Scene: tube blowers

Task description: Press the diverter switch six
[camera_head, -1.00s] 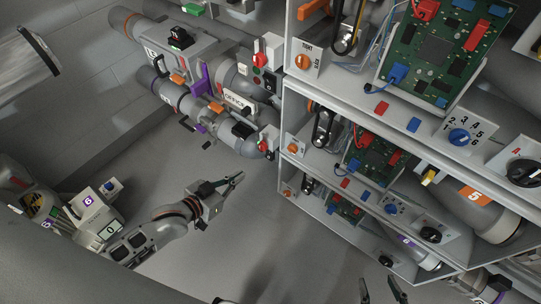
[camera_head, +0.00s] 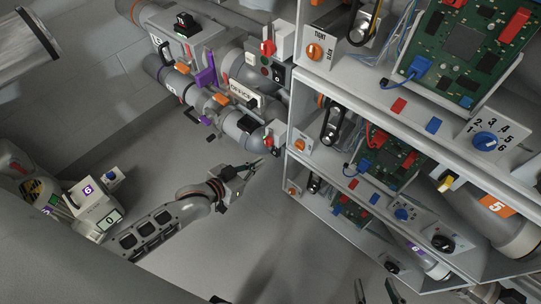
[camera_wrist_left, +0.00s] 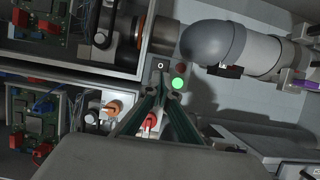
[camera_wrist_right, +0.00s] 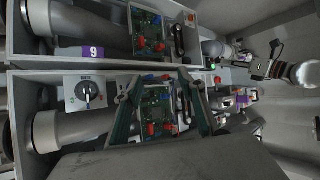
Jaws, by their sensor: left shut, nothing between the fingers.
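My left gripper (camera_head: 258,166) is shut and empty, left of the shelf's lower tiers. In the left wrist view its fingertips (camera_wrist_left: 168,92) are just below a lit green lamp (camera_wrist_left: 178,83), a dark red lamp (camera_wrist_left: 181,69) and a black switch marked 0 (camera_wrist_left: 160,65). I cannot tell whether they touch. A purple 6 label (camera_head: 415,248) is on the lower tier, near a black rotary knob (camera_head: 442,243). I cannot tell which control is the diverter switch six. My right gripper (camera_head: 376,292) is open at the bottom edge; its fingers (camera_wrist_right: 158,84) show apart in the right wrist view.
The tiered shelf holds circuit boards (camera_head: 372,158), pipes, belts and dials. A red knob (camera_wrist_left: 150,122) and an orange knob (camera_wrist_left: 112,108) are close to the left fingers. Pipes with valves (camera_head: 225,95) stand at the back. Floor (camera_head: 250,240) between the arms is clear.

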